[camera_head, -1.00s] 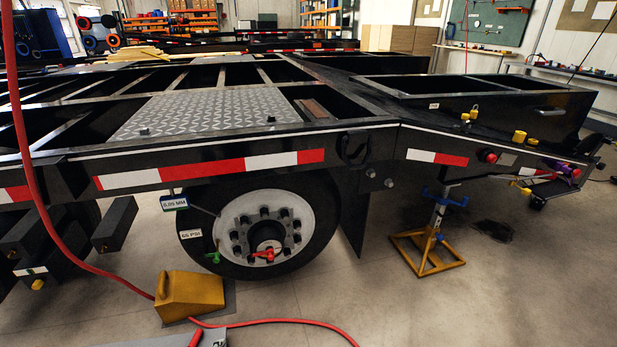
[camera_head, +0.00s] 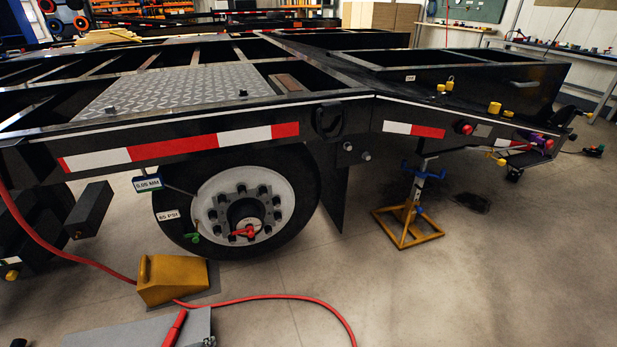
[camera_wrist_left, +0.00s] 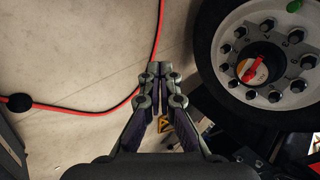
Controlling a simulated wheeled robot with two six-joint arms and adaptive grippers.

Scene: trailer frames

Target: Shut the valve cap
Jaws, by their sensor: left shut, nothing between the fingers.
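The wheel's black tyre (camera_head: 290,238) and its pale rim (camera_head: 282,205) stand under the trailer. A small green piece (camera_head: 192,238), possibly the valve cap, sits at the rim's lower left; whether it is open or shut is too small to tell. It also shows at the top edge in the left wrist view (camera_wrist_left: 294,5). A red lever-like piece (camera_head: 245,232) is on the hub, seen too in the left wrist view (camera_wrist_left: 252,69). My left gripper (camera_wrist_left: 157,70) is shut and empty, apart from the wheel in the picture. My right gripper is not in view.
A yellow chock (camera_head: 172,279) stands before the tyre. A red hose (camera_head: 270,297) lies across the floor. A yellow-framed jack stand (camera_head: 408,228) is at the right. A grey surface (camera_head: 140,335) with a red item is at the bottom edge. Floor at the lower right is clear.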

